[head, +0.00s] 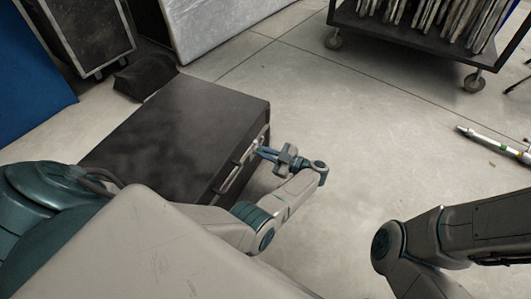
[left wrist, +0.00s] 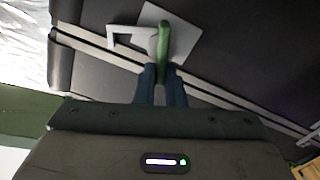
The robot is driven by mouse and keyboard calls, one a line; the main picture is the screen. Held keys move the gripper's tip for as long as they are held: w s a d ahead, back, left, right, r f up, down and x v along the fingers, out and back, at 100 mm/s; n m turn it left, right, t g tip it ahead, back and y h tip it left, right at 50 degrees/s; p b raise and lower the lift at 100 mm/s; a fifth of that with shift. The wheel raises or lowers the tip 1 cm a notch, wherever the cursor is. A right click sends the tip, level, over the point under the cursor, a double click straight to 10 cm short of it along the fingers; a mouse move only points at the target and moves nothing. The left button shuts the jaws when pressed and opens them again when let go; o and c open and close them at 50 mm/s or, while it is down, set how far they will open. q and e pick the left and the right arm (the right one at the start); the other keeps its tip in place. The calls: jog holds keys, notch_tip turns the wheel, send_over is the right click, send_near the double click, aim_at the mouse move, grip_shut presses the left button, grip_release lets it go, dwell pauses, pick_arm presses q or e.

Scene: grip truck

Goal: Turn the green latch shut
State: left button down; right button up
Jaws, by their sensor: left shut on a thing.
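The green latch (left wrist: 164,42) is a narrow upright handle on a light square plate (left wrist: 185,42) on the dark face of a case. A pale bent bracket (left wrist: 128,33) reaches left from beside it. My left gripper (left wrist: 161,72) is shut on the lower end of the green latch. In the head view my left gripper (head: 263,152) meets the right side of the dark case (head: 190,125), and the latch is too small to make out there. My right arm shows at the lower right, but its gripper is out of the picture.
A wheeled rack (head: 410,30) with several upright panels stands at the back right. A white and yellow tube (head: 490,142) lies on the floor at the right. A dark trunk (head: 85,30) and a soft black bag (head: 145,73) are at the back left. The middle floor is clear.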

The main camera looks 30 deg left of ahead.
pick_arm(q)
jog(key=c, duration=1.5)
grip_release()
jog(key=d, duration=0.7)
jog(key=w+d+b, duration=0.1)
jog(key=d, duration=0.2)
jog(key=shift+d, duration=0.4)
